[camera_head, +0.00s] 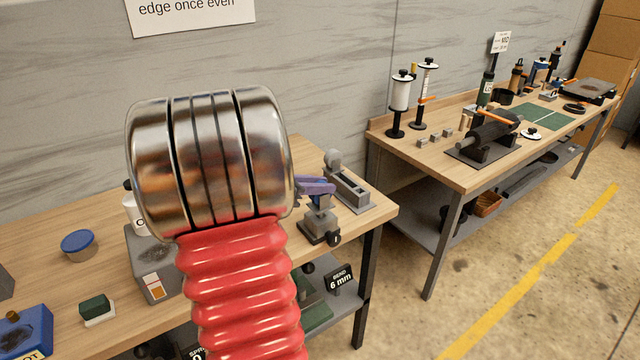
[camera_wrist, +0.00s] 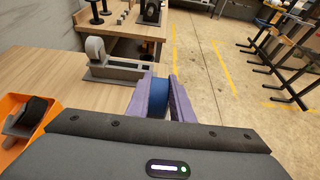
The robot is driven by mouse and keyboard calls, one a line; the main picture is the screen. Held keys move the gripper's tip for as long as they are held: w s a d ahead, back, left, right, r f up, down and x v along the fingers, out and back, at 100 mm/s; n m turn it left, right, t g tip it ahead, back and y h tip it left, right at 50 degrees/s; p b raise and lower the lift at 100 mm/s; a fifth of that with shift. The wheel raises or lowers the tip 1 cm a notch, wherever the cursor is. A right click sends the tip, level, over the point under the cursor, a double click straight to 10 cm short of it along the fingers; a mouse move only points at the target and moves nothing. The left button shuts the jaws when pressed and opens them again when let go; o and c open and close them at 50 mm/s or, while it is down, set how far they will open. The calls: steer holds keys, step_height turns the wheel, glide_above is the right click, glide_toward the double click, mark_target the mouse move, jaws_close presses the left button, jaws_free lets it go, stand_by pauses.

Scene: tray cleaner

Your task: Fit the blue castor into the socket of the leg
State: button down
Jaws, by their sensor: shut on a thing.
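My gripper, with purple fingers, shows in the head view (camera_head: 315,187) and the wrist view (camera_wrist: 158,103). It is shut on the blue castor (camera_wrist: 158,98), which sits between the fingers, partly hidden by them. In the head view the fingers are just above a small grey fixture (camera_head: 319,224) with a black knob, near the bench's right end. The leg and its socket cannot be clearly made out; I cannot tell whether the castor touches anything below it. My own arm covers the middle of the head view.
An orange holder (camera_wrist: 14,108) with a black roll is at left.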

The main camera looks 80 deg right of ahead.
steer(key=shift+f, duration=1.45)
steer(key=c, duration=1.5)
jaws_free()
steer(key=shift+a, duration=0.1)
steer(key=v, duration=1.3)
steer(key=shift+w+a+r, duration=0.1)
steer(key=shift+w+a, duration=0.05)
steer(key=shift+w, duration=0.15)
